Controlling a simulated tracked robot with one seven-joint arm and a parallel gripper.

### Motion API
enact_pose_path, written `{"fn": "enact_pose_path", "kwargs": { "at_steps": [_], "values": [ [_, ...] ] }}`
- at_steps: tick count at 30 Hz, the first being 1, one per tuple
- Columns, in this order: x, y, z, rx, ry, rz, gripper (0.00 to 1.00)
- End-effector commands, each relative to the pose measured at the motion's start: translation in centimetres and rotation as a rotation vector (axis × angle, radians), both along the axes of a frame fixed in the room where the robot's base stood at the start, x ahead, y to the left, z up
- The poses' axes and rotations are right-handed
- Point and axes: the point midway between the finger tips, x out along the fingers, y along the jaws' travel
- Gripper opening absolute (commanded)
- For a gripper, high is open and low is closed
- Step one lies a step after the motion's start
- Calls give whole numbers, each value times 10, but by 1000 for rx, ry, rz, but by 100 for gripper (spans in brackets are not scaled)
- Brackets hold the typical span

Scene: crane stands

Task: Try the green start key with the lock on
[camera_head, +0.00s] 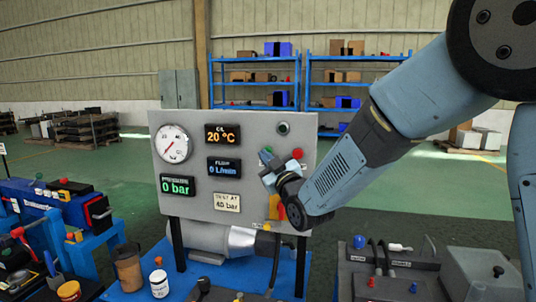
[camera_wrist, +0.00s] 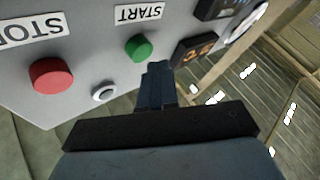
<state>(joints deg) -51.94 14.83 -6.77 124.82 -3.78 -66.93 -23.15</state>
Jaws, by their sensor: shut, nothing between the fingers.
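The green start button (camera_head: 266,151) is on the upper right of the grey panel (camera_head: 235,122). In the wrist view the green button (camera_wrist: 138,48) sits beside an upside-down START label (camera_wrist: 139,13). My gripper (camera_head: 266,174) is in front of the panel, just below the green button. Its fingers (camera_wrist: 157,70) are shut and empty, with the tips close to the green button; I cannot tell whether they touch it. A yellow and red part (camera_head: 273,208) shows low on the panel, partly hidden by my wrist; I cannot make out a lock on it.
A red button (camera_head: 298,153) marked STOP (camera_wrist: 35,30) is right of the green one. A small round lamp-like fitting (camera_head: 283,128) is above them. Gauge displays (camera_head: 222,134) fill the panel's left. A blue table (camera_head: 130,288) holds a brown cup (camera_head: 129,270) and jars.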

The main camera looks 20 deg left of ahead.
Motion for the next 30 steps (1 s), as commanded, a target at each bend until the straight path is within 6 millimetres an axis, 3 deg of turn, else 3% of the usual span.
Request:
{"fn": "enact_pose_path", "kwargs": {
  "at_steps": [30],
  "values": [
    [8,1,1,0,1,-1,0]
  ]
}}
